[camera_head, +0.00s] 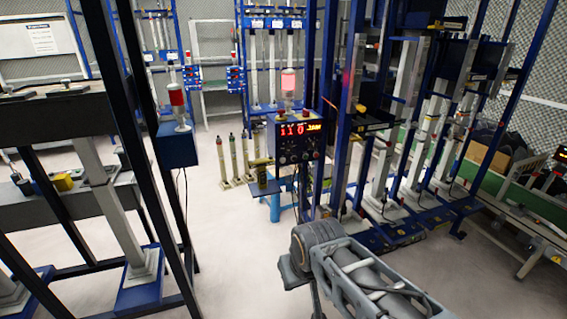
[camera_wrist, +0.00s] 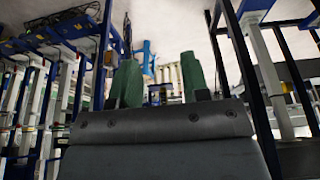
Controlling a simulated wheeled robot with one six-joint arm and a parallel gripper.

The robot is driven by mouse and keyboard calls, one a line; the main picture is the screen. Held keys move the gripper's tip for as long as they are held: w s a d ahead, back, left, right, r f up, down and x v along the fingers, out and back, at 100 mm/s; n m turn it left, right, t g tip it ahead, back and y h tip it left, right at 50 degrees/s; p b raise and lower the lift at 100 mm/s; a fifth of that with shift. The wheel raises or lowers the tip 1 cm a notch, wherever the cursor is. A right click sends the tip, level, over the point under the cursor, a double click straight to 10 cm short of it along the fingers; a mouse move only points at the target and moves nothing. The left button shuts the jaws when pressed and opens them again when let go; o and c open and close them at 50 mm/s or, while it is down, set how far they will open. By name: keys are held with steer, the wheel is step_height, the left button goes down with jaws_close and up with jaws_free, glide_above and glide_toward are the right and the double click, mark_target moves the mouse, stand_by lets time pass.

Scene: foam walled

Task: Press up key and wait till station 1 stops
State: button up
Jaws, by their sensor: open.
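A blue control box (camera_head: 297,139) with a lit red digital display (camera_head: 300,128) stands in the middle of the head view, attached beside a blue frame. A row of small knobs or keys (camera_head: 298,152) sits below the display. Their labels are too small to read, so I cannot tell which is the up key. A red and white signal lamp (camera_head: 289,84) stands above the box. My gripper (camera_wrist: 160,72) shows two green fingers apart in the wrist view, with nothing between them. My arm is at the lower right of the head view, in front of and below the box.
A dark frame (camera_head: 155,150) with another lamp box (camera_head: 177,145) stands at left. Blue racks with white cylinders (camera_head: 385,165) fill the right. A blue stool (camera_head: 275,200) and slim posts (camera_head: 233,160) stand behind the box. Pale floor (camera_head: 225,260) is clear in the middle.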

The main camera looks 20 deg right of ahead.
jaws_close()
stand_by(1.6)
